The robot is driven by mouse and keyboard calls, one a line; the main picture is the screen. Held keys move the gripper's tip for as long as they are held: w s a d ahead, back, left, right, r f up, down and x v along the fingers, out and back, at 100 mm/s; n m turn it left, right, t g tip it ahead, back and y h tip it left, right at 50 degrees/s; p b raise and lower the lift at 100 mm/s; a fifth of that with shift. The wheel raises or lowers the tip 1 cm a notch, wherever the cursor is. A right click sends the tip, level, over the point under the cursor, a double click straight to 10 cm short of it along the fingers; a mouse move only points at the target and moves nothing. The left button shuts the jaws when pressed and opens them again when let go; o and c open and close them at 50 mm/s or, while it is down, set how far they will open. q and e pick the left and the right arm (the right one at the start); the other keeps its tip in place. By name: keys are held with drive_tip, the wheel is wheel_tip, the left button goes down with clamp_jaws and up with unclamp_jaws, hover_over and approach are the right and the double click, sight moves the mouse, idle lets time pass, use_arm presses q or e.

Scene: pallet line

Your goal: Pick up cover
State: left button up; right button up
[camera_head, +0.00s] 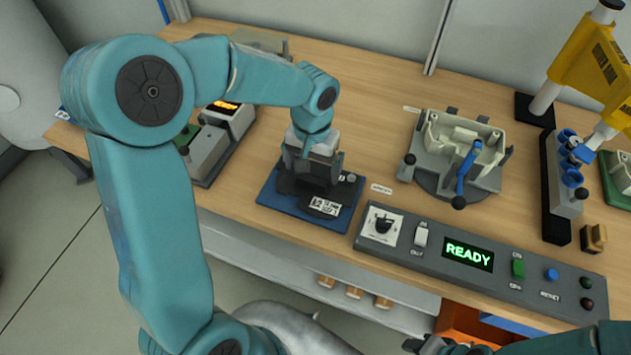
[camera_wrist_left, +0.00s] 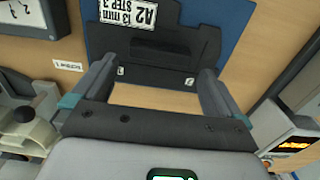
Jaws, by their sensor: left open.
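My left gripper (camera_head: 308,178) points down over a blue plate (camera_head: 268,196) on the bench. Its two grey fingers are apart with nothing between them, as the left wrist view (camera_wrist_left: 155,72) also shows. A dark, flat part (camera_wrist_left: 160,48) lies on the blue plate just beyond the fingertips, beside a white label reading A2, 13 mm, STEP 3. I cannot tell whether this dark part is the cover or its holder; my gripper hides much of it in the head view. My right gripper (camera_head: 428,345) is only partly visible at the bottom edge, its jaws unclear.
A fixture with a beige housing (camera_head: 478,139) and blue-handled clamp stands to the right. A control box (camera_head: 468,254) showing READY lies along the front edge. A device with an orange display (camera_head: 228,112) stands left.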

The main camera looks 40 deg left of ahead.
sight(312, 178)
use_arm(q)
drive_tip(key=f, duration=0.3)
drive_tip(key=shift+s+d+f, duration=0.2)
drive_tip(key=shift+s+f, duration=0.05)
drive_tip(key=shift+s, duration=0.05)
drive_tip(key=shift+w+a+f, duration=0.1)
drive_tip(key=shift+w+f, duration=0.2)
drive_tip(key=shift+f, duration=0.05)
drive_tip(key=shift+s+a, duration=0.1)
drive_tip(key=shift+s+r, duration=0.1)
drive_tip(key=shift+s, duration=0.05)
drive_tip(key=c, duration=0.9)
drive_tip(key=shift+r, duration=0.1)
